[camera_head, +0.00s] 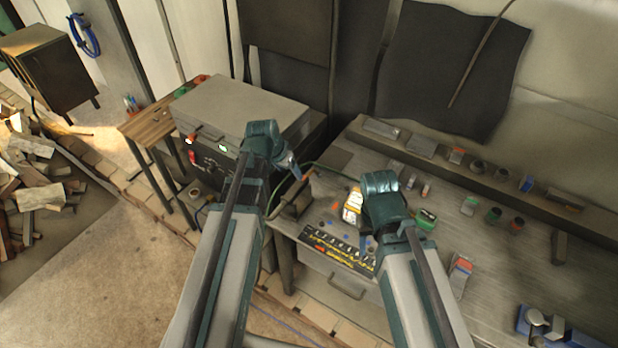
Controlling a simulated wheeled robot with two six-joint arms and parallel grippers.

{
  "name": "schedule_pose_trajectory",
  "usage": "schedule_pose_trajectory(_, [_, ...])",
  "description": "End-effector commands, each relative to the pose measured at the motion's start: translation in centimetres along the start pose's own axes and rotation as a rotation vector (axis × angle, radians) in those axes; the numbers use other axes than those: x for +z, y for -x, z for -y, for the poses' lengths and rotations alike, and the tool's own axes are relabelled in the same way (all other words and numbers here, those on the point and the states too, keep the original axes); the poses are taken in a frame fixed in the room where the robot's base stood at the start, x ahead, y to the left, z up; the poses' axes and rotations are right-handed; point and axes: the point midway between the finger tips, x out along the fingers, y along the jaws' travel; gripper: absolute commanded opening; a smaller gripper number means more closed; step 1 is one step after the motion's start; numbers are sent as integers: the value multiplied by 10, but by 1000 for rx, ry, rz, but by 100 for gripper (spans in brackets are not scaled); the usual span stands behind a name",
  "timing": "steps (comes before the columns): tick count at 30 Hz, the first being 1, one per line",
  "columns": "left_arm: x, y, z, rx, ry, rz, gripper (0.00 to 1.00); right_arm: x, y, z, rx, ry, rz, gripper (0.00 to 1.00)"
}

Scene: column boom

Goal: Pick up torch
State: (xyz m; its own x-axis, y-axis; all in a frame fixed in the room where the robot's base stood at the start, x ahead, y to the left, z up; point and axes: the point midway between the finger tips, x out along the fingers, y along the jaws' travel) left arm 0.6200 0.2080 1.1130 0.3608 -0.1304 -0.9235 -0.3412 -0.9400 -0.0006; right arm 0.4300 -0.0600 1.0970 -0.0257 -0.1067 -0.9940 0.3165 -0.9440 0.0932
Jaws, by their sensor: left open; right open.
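I cannot make out a torch for certain. A dark tool with a brown part (294,200) lies at the left end of the workbench (470,235), next to a thin green hose (330,168); it may be the torch. My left gripper (294,168) is above and a little left of this tool, apart from it as far as I can see. It is open and empty. My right gripper (366,238) is over the bench, mostly hidden behind its own wrist. A white and yellow container (352,207) is just left of that wrist; I cannot tell whether they touch.
A grey machine box (240,108) stands at the back left beside a small wooden table (150,122). Small cans and boxes stand on the back ledge (450,160). A blue vise (545,328) sits at lower right.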

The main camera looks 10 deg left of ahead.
Motion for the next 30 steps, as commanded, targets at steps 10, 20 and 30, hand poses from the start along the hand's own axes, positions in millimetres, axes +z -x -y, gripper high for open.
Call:
schedule_pose_trajectory(10, [2,-23,-1,1,-1,1,75,-1,-22,2,1,3,0,50])
schedule_pose_trajectory(20, [2,-72,0,1,0,1,75,-4,-67,6,2,13,0,50])
schedule_pose_trajectory(30, [0,-88,-1,1,0,1,75,-5,-80,7,2,12,0,50])
